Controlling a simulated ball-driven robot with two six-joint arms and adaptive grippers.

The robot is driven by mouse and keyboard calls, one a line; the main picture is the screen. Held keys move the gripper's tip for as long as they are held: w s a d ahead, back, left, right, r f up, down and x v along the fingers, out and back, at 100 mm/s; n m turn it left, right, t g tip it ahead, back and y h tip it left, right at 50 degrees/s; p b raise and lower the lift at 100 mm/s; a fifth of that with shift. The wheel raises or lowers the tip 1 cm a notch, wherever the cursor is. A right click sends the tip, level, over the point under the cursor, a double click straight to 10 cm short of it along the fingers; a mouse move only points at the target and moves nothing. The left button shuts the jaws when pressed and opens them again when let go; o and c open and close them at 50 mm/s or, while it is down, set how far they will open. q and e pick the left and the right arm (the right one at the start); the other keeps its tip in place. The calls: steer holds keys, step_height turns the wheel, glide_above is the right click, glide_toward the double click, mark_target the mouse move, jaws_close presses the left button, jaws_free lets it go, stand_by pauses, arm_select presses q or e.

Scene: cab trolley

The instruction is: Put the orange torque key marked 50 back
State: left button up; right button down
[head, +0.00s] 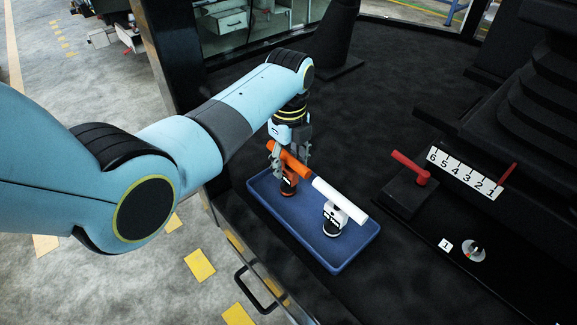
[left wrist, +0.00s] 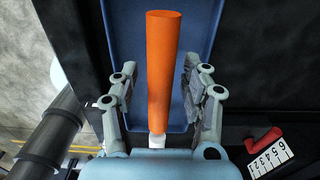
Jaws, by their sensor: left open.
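The orange torque key (head: 287,158) stands in the blue tray (head: 262,205), its bar-shaped handle on top of a darker base. No 50 marking is legible on it. My left gripper (head: 290,161) is above the tray at this key, pointing down and open. In the left wrist view the orange handle (left wrist: 163,65) lies between the two spread fingers, with a gap on each side. A white torque key (head: 340,200) stands beside it in the same tray. My right gripper is not in view.
A red lever (head: 411,168) on a black block and a white scale numbered 1 to 6 (head: 464,174) are right of the tray. A small label marked 1 (head: 445,245) sits beside a round dial (head: 473,251).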

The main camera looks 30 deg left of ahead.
arm_select(q)
step_height(320, 180, up, 9)
steer(key=shift+r+p, duration=0.2)
steer(key=shift+p, duration=0.5)
